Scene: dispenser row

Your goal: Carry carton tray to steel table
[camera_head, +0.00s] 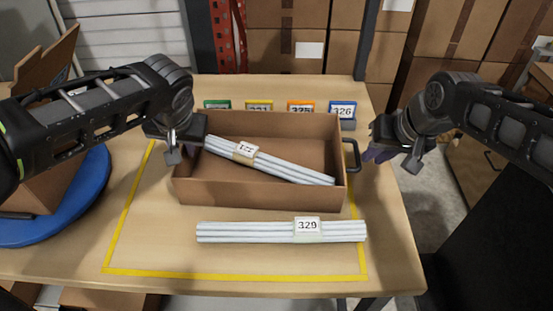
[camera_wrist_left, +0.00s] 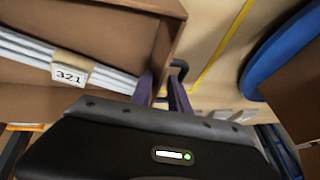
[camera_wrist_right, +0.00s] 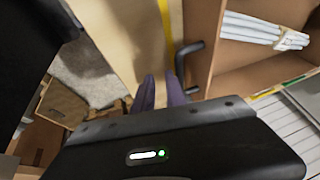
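The brown carton tray (camera_head: 262,193) stands on a wooden table inside a yellow outline. It holds a bundle of pale tubes (camera_head: 290,170) with a tag reading 321 in the left wrist view (camera_wrist_left: 70,68). A dark handle (camera_head: 352,155) stands out from its right wall; another shows at its opposite wall (camera_wrist_left: 181,68). My left gripper (camera_head: 182,150) is open at the left wall, its fingers close to that handle. My right gripper (camera_head: 376,150) is open just outside the right handle, which shows beside its fingers in the right wrist view (camera_wrist_right: 186,58). No steel table can be made out.
A second tube bundle tagged 329 (camera_head: 270,232) lies in front of the tray. Several coloured number tags, one reading 326 (camera_head: 343,111), stand behind it. A blue round base (camera_head: 80,215) with cartons is at left. Stacked boxes (camera_head: 290,45) fill the back.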

